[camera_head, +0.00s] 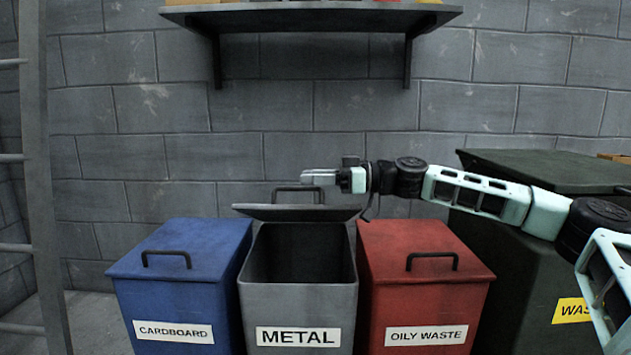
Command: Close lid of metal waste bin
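The grey metal waste bin (298,300), labelled METAL, stands in the middle of the row of bins. Its lid (330,214) is raised above the rear of the opening, seen almost edge-on, and the dark inside of the bin shows below it. A dark bar handle (282,190) stands up from the lid. My gripper (305,177) reaches in from the right and points left. Its pale fingers are just above the handle in the picture. I cannot tell whether they touch it, or whether they are apart or together.
A blue cardboard bin (185,262) stands left and a red oily waste bin (425,275) right, both with lids shut. A large dark green bin (515,265) is under my arm. A wall shelf (310,18) hangs above. A ladder (40,180) stands at the left.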

